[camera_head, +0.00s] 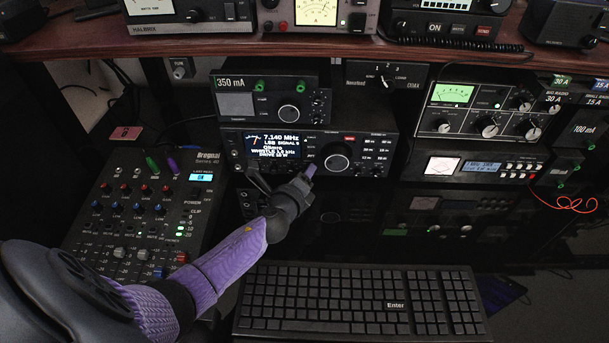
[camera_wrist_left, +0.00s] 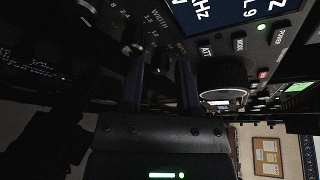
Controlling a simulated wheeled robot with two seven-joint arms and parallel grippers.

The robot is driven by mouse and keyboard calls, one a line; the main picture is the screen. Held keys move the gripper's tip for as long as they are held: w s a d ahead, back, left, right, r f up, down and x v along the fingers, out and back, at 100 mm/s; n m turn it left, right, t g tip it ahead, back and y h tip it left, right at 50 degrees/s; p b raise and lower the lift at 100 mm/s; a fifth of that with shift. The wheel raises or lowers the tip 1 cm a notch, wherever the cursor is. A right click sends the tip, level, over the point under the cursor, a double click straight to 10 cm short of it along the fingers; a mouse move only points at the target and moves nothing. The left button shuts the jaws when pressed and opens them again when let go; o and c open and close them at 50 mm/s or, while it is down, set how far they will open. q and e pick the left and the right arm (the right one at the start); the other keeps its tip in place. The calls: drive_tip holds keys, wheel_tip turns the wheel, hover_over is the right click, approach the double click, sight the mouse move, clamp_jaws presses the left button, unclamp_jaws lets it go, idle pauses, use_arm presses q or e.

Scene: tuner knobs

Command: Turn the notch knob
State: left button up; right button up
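The radio transceiver (camera_head: 380,134), with a lit display reading 7.140 MHz, sits on the desk below the shelf. My left gripper (camera_head: 284,175) is in front of its lower face, with its two fingers apart. In the left wrist view, the fingers of my left gripper (camera_wrist_left: 160,72) point at the radio's face. A small dark knob (camera_wrist_left: 160,63) shows between the fingertips; I cannot tell whether they touch it. Another small knob (camera_wrist_left: 132,36) sits beside it, near the word WIDTH. No NOTCH label is readable, so I cannot tell which knob it is. My right gripper is out of view.
A mixer (camera_head: 113,205) lies left of the radio, partly behind my left arm. A keyboard (camera_head: 340,300) lies in front. A large tuning dial (camera_wrist_left: 222,80) is right of the fingers. More equipment (camera_head: 470,125) stands at right.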

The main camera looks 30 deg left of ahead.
use_arm(q)
drive_tip(key=c, duration=0.5)
drive_tip(key=shift+r+m+g+p, duration=0.3)
drive_tip(key=shift+m+p, duration=0.2)
drive_tip(key=shift+p, duration=0.3)
drive_tip(key=shift+d+m+y+p, duration=0.1)
drive_tip(key=shift+m+y+p, duration=0.35)
drive_tip(key=shift+p, duration=0.3)
drive_tip(key=shift+w+d+m+g+y+p, duration=0.1)
drive_tip(key=shift+m+g+y+p, duration=0.35)
drive_tip(key=shift+m+g+p, duration=0.6)
drive_tip(key=shift+m+y+p, duration=0.3)
drive_tip(key=shift+m+p, duration=0.25)
drive_tip(key=shift+m, duration=0.15)
drive_tip(key=shift+f+m, duration=0.1)
drive_tip(key=shift+m, duration=0.3)
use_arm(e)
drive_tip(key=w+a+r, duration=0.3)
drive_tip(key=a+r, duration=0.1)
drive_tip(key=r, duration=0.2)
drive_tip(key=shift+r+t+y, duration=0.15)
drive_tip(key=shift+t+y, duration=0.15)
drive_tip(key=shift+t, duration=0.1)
use_arm(q)
drive_tip(key=shift+y, duration=0.3)
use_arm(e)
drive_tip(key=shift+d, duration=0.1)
